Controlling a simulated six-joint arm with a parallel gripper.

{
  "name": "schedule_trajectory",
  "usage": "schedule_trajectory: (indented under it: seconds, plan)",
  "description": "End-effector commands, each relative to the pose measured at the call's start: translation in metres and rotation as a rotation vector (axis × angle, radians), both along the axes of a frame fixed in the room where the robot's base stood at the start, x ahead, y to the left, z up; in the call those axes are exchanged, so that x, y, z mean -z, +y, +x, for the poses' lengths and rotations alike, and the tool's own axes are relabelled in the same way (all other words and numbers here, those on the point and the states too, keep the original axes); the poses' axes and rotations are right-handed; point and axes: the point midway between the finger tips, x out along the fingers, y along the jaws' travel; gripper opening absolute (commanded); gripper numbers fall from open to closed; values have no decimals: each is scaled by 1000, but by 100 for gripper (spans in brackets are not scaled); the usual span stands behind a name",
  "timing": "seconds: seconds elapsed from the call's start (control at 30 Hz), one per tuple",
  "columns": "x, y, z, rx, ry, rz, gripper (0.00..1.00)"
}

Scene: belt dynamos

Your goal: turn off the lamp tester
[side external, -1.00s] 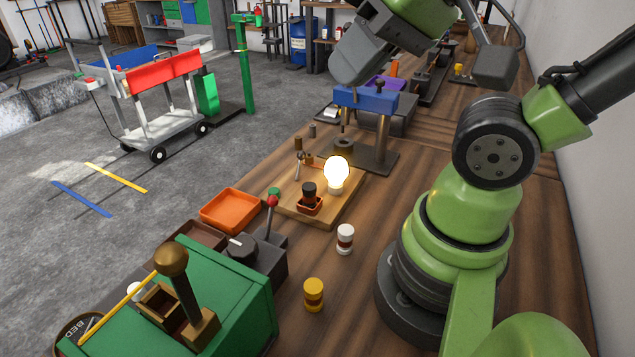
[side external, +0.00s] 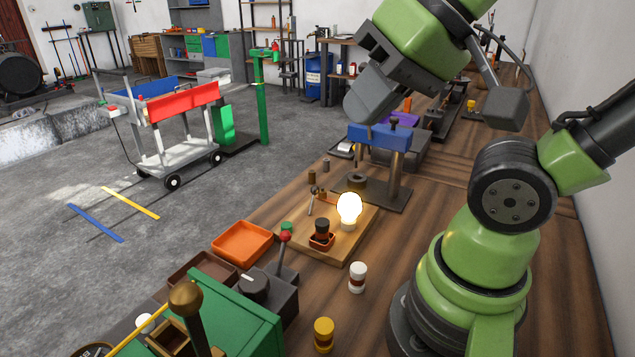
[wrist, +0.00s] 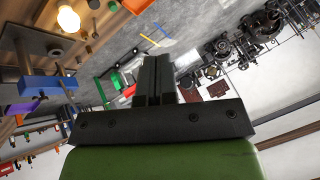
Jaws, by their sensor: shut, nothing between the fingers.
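The lamp tester is a wooden board (side external: 342,243) on the bench with a glowing bulb (side external: 349,208), so it is lit. The bulb also shows at the upper left of the wrist view (wrist: 68,18). On the board are a dark cylinder in a small orange-red holder (side external: 322,240) and small brown posts (side external: 312,192) with a thin lever. A green knob (side external: 287,228) is at its left edge. My gripper (side external: 362,108) is above and beyond the board, apart from it. In the wrist view its fingers (wrist: 153,75) are shut and empty.
A blue-topped stand (side external: 380,135) rises behind the board, near my gripper. A red-knobbed lever (side external: 285,237), orange tray (side external: 243,242) and green box (side external: 235,310) lie nearer. White (side external: 358,278) and yellow (side external: 324,335) cylinders stand on the bench. Bench right of the board is mostly clear.

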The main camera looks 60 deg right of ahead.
Motion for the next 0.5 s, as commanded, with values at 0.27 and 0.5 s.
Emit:
schedule_trajectory:
  seconds: [0.27,0.5]
  plan:
    - [-14,-22,48,374,196,182,0]
    - [-10,-63,105,856,399,382,0]
